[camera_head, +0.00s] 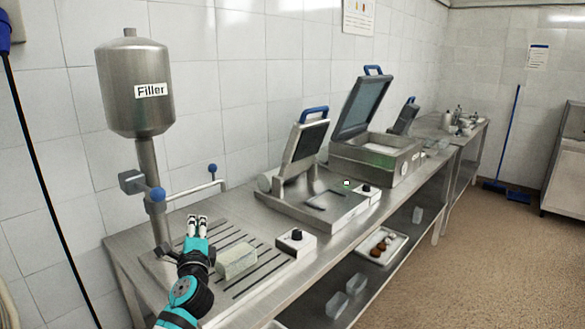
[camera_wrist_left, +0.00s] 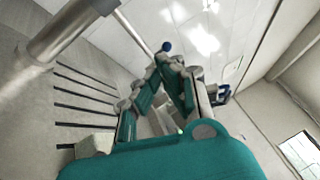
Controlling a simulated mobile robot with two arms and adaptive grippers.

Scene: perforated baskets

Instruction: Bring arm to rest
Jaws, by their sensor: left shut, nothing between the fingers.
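My left gripper (camera_head: 197,219) is shut and empty. In the head view it is held over the slotted left end of the steel counter (camera_head: 115,258), beside the filler's post. In the left wrist view the fingers of my left gripper (camera_wrist_left: 172,62) meet at the tips with nothing between them. A pale rectangular block (camera_head: 236,262) lies on the slotted area just right of my left wrist, apart from the fingers. My right gripper is not in view.
The steel filler (camera_head: 135,85) rises behind my gripper, with a blue-knobbed lever (camera_head: 157,194) close by. A control box (camera_head: 296,242), an open press (camera_head: 305,150) and an open sealing machine (camera_head: 380,140) stand further right. A tray (camera_head: 384,240) sits on the lower shelf.

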